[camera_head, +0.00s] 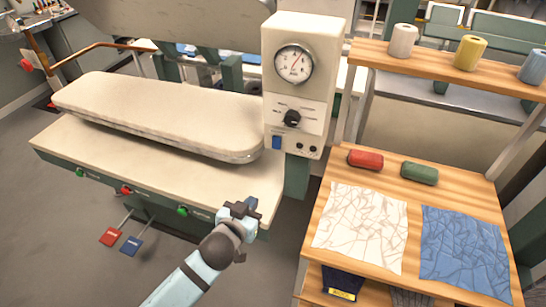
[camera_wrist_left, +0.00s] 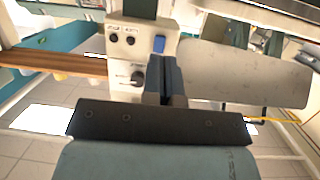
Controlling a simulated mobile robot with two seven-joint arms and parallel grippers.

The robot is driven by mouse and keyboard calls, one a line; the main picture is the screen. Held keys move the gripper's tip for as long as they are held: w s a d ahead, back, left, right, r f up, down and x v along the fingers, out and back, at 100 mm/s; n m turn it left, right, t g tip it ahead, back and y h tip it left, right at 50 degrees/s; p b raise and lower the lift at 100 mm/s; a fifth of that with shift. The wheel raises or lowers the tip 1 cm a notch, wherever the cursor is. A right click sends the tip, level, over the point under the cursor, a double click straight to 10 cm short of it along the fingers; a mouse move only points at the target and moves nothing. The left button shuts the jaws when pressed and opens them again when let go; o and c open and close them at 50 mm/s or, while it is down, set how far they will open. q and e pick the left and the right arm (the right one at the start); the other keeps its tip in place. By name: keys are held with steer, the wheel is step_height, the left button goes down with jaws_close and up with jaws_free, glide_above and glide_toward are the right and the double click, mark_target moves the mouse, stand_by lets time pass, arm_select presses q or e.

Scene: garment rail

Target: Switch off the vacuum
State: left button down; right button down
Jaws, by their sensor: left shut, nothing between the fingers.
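A cream control box (camera_head: 303,90) stands at the right end of the pressing table. It has a round gauge (camera_head: 294,64), a black knob (camera_head: 291,118), a small blue rocker switch (camera_head: 277,142) and two small dark buttons. I cannot read which control is the vacuum's. The blue switch also shows in the left wrist view (camera_wrist_left: 158,44), just beyond the fingertips. My left gripper (camera_head: 245,206) is shut and empty, in front of the box and lower in the picture than the switch. In the left wrist view its fingers (camera_wrist_left: 166,78) look apart from the switch. My right gripper is out of view.
A padded ironing board (camera_head: 165,112) lies over the table (camera_head: 95,151). The table's front has red and green knobs (camera_head: 126,190). Red (camera_head: 113,236) and blue (camera_head: 131,244) pedals sit below. A wooden shelf (camera_head: 330,177) with folded cloths stands close on the right.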

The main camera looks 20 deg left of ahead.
arm_select(q)
steer(key=shift+n+t+y, duration=0.4)
steer(key=shift+t, duration=0.3)
steer(key=w+r, duration=0.1)
steer(key=r, duration=0.1)
steer(key=w+r, duration=0.2)
steer(key=shift+w+r, duration=0.15)
steer(key=shift+r, duration=0.1)
steer(key=shift+w, duration=0.1)
steer(key=p, duration=0.2)
glide_toward(276, 148)
steer(key=w, duration=0.4)
steer(key=w+f, duration=0.1)
steer(key=w, duration=0.1)
steer(key=shift+w+d, duration=0.1)
steer(key=shift+w, duration=0.1)
steer(key=shift+w+f, duration=0.15)
steer(key=shift+w, duration=0.4)
